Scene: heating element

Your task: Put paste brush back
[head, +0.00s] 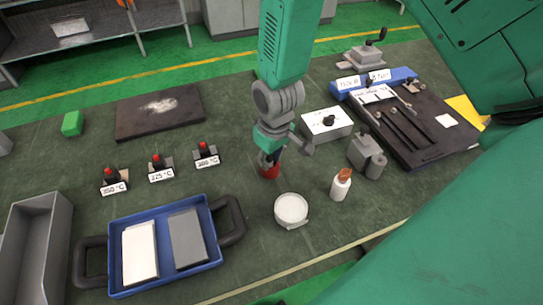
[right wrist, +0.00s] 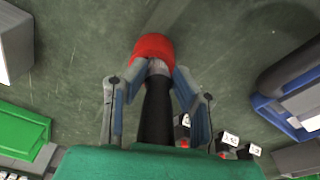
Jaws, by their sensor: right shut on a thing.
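My right gripper (head: 270,152) points down over the middle of the green bench. It is shut on the paste brush, whose black handle (right wrist: 156,108) runs between the fingers in the right wrist view. The brush's pale grey end (right wrist: 158,67) meets a round red holder (right wrist: 152,46), which also shows under the gripper in the head view (head: 268,171). The fingers (right wrist: 150,80) come close to the holder's rim. Whether the brush tip is fully inside the holder is hidden. My left gripper is not in view.
A round white container (head: 291,208) and a white bottle with a brown top (head: 341,185) stand nearby. A white box with a black knob (head: 327,124) is to the right. A blue tray (head: 117,222) and several red-topped labelled pieces (head: 156,166) lie left.

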